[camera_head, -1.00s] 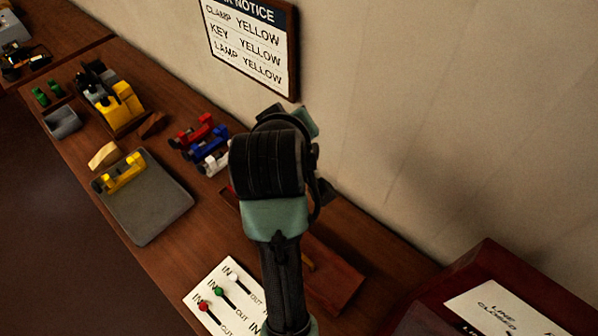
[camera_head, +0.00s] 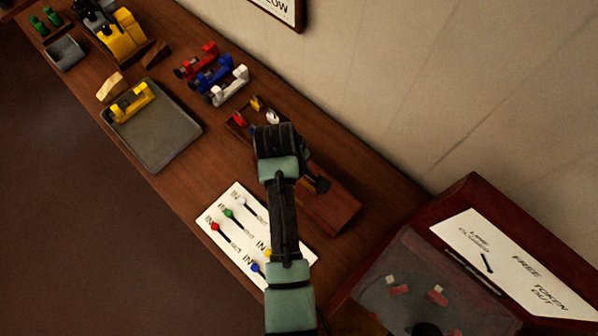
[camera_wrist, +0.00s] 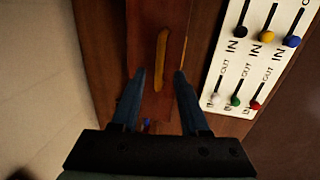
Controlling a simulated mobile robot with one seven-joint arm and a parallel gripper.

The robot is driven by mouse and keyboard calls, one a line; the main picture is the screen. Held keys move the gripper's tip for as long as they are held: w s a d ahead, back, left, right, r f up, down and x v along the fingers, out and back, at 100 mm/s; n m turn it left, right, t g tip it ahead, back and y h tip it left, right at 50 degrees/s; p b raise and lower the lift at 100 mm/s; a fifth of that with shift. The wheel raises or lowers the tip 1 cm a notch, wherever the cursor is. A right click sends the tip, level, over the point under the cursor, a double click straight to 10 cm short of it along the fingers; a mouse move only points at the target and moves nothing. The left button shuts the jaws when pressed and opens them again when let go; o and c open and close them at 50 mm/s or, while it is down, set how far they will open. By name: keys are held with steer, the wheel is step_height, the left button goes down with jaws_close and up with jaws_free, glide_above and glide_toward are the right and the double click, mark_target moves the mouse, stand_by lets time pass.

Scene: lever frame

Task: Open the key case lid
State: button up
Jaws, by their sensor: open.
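The key case (camera_head: 236,128) is a long wooden box on the bench, with red, yellow and white pieces showing at its far left end. Its brown lid (camera_head: 332,207) covers the nearer right part. In the wrist view the lid (camera_wrist: 178,28) carries a long yellow strip (camera_wrist: 161,50), like a handle. My gripper (camera_wrist: 160,74) is open, its fingers on either side of the strip's lower end with nothing held. I cannot tell how high they are above the lid. In the head view my own arm covers the middle of the case and hides the fingertips.
A white lever panel (camera_head: 224,232) with coloured knobs lies beside the case. Red, blue and white clamp-like pieces (camera_head: 212,72) and a grey tray (camera_head: 165,140) with a yellow piece stand further left. A dark red cabinet (camera_head: 474,196) is at right. The wall (camera_head: 400,90) rises behind.

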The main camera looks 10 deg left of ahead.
steer(key=shift+w+d+f, duration=0.1)
steer(key=shift+w+f, duration=0.05)
steer(key=shift+f, duration=0.65)
steer(key=shift+w+d+f, duration=0.1)
steer(key=shift+f, duration=0.65)
jaws_close()
